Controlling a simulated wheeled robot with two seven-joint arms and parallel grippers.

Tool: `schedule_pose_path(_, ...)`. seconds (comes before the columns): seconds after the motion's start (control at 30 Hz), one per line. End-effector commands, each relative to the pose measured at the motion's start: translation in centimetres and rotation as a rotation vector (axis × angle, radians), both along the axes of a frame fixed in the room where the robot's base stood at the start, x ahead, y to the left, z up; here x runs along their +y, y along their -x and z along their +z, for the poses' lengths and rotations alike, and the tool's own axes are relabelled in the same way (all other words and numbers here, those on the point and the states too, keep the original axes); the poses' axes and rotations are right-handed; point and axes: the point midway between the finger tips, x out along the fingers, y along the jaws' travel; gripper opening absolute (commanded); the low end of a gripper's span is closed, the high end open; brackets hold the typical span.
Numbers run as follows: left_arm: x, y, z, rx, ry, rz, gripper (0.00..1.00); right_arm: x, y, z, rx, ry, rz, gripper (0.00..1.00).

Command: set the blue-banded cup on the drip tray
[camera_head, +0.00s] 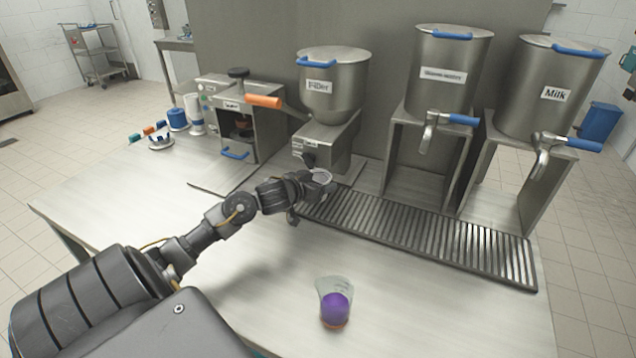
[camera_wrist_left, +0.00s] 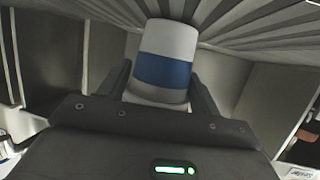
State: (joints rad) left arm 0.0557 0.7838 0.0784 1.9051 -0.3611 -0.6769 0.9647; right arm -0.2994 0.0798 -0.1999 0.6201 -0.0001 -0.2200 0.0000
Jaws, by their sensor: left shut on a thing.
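The blue-banded cup (camera_wrist_left: 168,68) is white with a wide blue band, and it sits between the two fingers of my left gripper (camera_wrist_left: 160,92) in the left wrist view. In the head view my left gripper (camera_head: 312,184) is shut on it, with the cup's pale rim (camera_head: 322,176) showing at the fingertips. The drip tray (camera_head: 440,238) is a long slatted metal grate; the cup is at its left end, below the filler spout. Tray slats (camera_wrist_left: 255,22) show close beyond the cup; I cannot tell whether they touch. My right gripper is out of view.
The filler (camera_head: 335,90) stands just behind my left gripper. Two tap dispensers, one labelled Milk (camera_head: 545,95), stand behind the tray. A clear cup with purple contents (camera_head: 335,305) stands on the front counter. The counter's left front is clear apart from my arm.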

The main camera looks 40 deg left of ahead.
Motion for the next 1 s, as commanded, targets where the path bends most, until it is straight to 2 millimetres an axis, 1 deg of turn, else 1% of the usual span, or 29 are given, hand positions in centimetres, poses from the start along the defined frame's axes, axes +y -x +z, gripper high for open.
schedule_pose_path(0.23, 0.0, 0.0, -0.4, 0.0, 0.002, 0.001, 0.37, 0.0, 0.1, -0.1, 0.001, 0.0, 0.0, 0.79)
schedule_pose_path(0.27, 0.0, 0.0, -0.3, 0.0, 0.001, 0.0, 0.67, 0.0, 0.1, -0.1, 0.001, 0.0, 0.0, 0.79)
schedule_pose_path(0.4, 0.0, 0.0, -0.3, 0.0, 0.001, 0.0, 0.86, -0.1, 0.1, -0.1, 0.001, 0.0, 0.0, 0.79)
schedule_pose_path(0.63, 0.0, 0.0, -0.2, 0.0, 0.0, 0.0, 0.86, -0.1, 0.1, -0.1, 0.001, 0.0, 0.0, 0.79)
schedule_pose_path(0.77, 0.0, 0.2, 0.2, 0.0, -0.002, -0.001, 0.86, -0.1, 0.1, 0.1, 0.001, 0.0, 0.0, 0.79)
schedule_pose_path(0.87, -0.1, 1.4, 0.5, 0.002, -0.002, -0.001, 0.86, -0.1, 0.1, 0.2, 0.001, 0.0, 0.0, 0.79)
schedule_pose_path(1.0, -0.4, 4.1, 1.5, 0.002, -0.004, -0.001, 0.86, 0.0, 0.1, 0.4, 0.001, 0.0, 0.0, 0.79)
